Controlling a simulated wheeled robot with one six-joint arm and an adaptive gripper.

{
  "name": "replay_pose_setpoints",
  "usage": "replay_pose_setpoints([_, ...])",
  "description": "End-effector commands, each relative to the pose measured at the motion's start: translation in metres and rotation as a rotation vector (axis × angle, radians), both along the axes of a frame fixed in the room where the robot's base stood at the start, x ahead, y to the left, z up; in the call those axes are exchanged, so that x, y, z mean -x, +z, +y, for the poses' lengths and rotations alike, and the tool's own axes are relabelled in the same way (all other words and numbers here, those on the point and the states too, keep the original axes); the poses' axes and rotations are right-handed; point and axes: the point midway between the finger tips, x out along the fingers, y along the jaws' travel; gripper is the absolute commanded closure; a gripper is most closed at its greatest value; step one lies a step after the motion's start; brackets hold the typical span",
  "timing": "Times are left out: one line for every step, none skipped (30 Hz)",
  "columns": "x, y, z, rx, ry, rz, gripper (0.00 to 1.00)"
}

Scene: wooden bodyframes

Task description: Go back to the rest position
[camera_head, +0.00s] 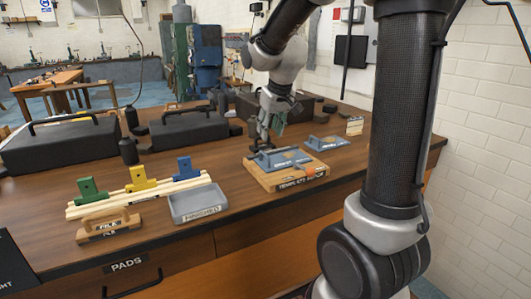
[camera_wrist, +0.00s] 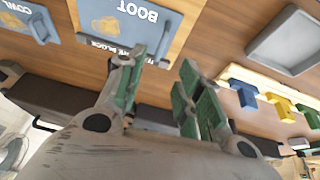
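My gripper (camera_head: 263,138) is above the back of the bench, just behind the wooden block. Its two green-padded fingers show spread apart with nothing between them in the wrist view (camera_wrist: 163,68). The wooden block (camera_head: 288,180) carries a blue-grey piece (camera_head: 279,157), marked BOOT in the wrist view (camera_wrist: 126,15). An orange item (camera_head: 308,174) is at the block's front right.
A second blue plate (camera_head: 327,142) lies right of the block. A grey tray (camera_head: 199,215) marked FINISHED, pale wood strips with green (camera_head: 90,190), yellow (camera_head: 141,179) and blue (camera_head: 186,168) clamps, and a file (camera_head: 108,225) lie left. Black cases (camera_head: 60,147) stand behind.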

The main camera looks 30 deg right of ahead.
Motion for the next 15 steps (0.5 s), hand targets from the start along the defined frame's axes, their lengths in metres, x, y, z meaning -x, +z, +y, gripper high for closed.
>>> replay_pose_setpoints([0.001, 0.002, 0.0, 0.0, 0.0, 0.0, 0.64])
replay_pose_setpoints([0.001, 0.002, 0.0, 0.0, 0.0, 0.001, 0.64])
replay_pose_setpoints([0.001, 0.002, 0.0, 0.0, 0.0, 0.001, 0.64])
replay_pose_setpoints([0.002, 0.002, 0.0, 0.0, 0.0, 0.002, 0.64])
replay_pose_setpoints([0.002, 0.002, 0.0, 0.0, 0.0, 0.005, 0.64])
replay_pose_setpoints([0.004, 0.001, 0.0, 0.001, -0.001, 0.015, 0.64])
replay_pose_setpoints([0.008, -0.001, 0.0, 0.0, -0.002, 0.03, 0.64])
replay_pose_setpoints([0.013, -0.004, 0.0, 0.0, -0.003, 0.049, 0.64])
replay_pose_setpoints([0.021, -0.01, 0.0, 0.0, -0.005, 0.078, 0.64])
replay_pose_setpoints([0.03, -0.015, 0.0, -0.001, -0.007, 0.105, 0.64])
replay_pose_setpoints([0.04, -0.019, 0.0, -0.002, -0.008, 0.129, 0.64])
replay_pose_setpoints([0.058, -0.02, -0.001, -0.003, -0.012, 0.16, 0.64])
replay_pose_setpoints([0.073, -0.019, -0.001, -0.005, -0.014, 0.178, 0.64])
replay_pose_setpoints([0.089, -0.017, -0.001, -0.007, -0.018, 0.193, 0.64])
replay_pose_setpoints([0.109, -0.013, -0.001, -0.01, -0.022, 0.207, 0.64])
